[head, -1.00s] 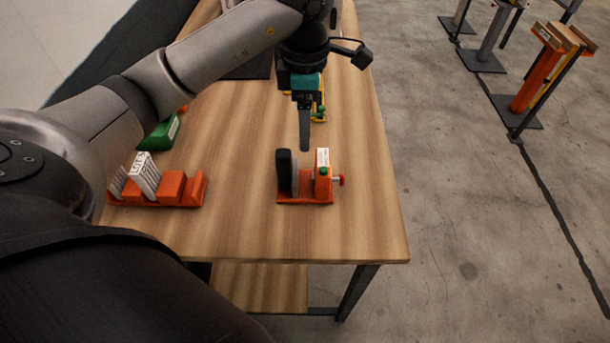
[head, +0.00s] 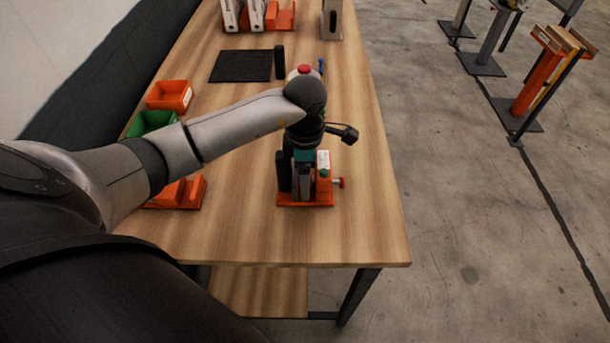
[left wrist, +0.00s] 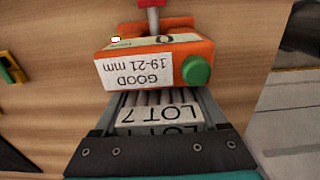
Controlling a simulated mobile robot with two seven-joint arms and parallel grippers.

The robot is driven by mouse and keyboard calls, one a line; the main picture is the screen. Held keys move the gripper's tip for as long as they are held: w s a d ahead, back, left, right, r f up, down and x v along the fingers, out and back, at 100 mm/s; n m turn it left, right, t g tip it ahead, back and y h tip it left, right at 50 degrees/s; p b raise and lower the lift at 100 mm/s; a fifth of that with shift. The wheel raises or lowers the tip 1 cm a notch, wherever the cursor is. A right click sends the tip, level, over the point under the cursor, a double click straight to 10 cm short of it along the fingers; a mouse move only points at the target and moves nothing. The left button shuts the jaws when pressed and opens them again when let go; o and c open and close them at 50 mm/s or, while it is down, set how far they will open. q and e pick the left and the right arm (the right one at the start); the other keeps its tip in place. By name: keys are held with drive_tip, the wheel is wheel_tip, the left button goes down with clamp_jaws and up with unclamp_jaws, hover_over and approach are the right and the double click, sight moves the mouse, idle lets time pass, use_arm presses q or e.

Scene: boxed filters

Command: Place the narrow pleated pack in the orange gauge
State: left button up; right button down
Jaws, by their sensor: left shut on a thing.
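The orange gauge (head: 290,203) stands near the front of the table, with a black post (head: 283,172) at its left and an orange block with a green knob and red-tipped plunger at its right. My left gripper (head: 304,182) is down between the post and the block. In the left wrist view its two fingers (left wrist: 160,115) are shut on a pale pleated pack (left wrist: 158,117) labelled LOT 7. The gauge's block (left wrist: 155,55), labelled GOOD 19-21 mm, is right beyond the pack. Whether the pack touches the gauge's base is hidden. My right gripper is out of view.
My left arm partly covers an orange rack (head: 190,194) and a green bin (head: 152,121). An orange bin (head: 169,95), a dark mat (head: 241,66) and a rack of white packs stand farther back. The table's front right is clear.

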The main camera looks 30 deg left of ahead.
use_arm(q)
drive_tip(key=shift+f, duration=0.15)
drive_tip(key=o, duration=1.2)
drive_tip(key=shift+o, duration=0.2)
drive_tip(key=shift+r, duration=0.2)
wheel_tip(320, 180, up, 12)
drive_tip(key=shift+r, duration=0.1)
